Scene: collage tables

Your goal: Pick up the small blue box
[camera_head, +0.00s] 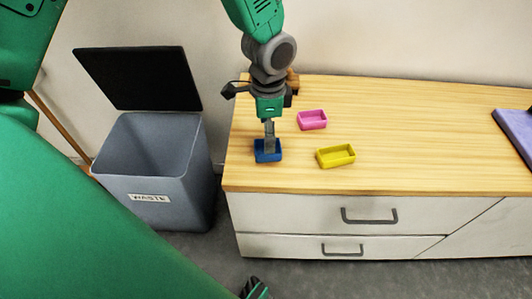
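The small blue box (276,157) is an open-topped tray on the wooden top near its left front corner. My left gripper (269,150) points straight down at it from above, with its fingertips at or inside the box and covering part of it. The fingers look edge-on, so I cannot tell whether they grip a wall of the box. The box appears to rest on the surface.
A pink box (312,120) and a yellow box (336,156) stand to the right on the wooden-topped cabinet (430,130). A grey waste bin (150,190) with its dark lid raised stands at left. A purple item (515,130) lies at the right edge.

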